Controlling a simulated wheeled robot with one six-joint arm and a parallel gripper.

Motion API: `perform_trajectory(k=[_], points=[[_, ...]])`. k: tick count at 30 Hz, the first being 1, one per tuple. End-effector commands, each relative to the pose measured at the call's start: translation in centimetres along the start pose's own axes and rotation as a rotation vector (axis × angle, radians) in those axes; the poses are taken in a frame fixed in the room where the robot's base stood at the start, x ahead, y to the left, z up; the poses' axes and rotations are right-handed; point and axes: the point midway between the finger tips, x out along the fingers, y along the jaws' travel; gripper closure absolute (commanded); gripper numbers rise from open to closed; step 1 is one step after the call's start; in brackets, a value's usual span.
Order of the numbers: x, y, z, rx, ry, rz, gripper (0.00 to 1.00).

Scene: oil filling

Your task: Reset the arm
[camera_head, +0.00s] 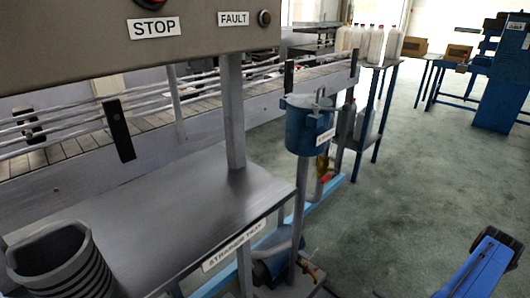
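My gripper is not clearly in view, so I cannot see whether it holds anything. A grey ribbed bin (62,262) with an open top stands at the left end of the metal strainer tray (190,190). A blue pot (307,125) with a lid and handle is mounted on a grey post right of the tray.
A control panel (110,45) labelled STOP and FAULT hangs over the tray. A railed conveyor (60,150) runs behind. White bottles (374,45) stand on a blue-legged table. Cartons (458,52) and a blue machine (503,75) are at the back right. The green floor (420,150) is largely clear.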

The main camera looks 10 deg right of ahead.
Motion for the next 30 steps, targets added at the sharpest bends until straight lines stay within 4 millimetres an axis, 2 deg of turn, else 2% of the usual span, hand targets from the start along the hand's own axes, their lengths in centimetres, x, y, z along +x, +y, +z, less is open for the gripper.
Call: perform_trajectory(k=[8, 17, 23, 30], points=[[0.6, 1.1, 0.0, -0.031, 0.026, -0.029, 0.71], [2.1, 3.4, 0.0, -0.103, 0.085, -0.091, 0.71], [3.7, 5.8, -0.1, -0.182, 0.152, -0.156, 0.71], [7.4, 10.4, -0.9, -0.345, 0.299, -0.273, 0.71]])
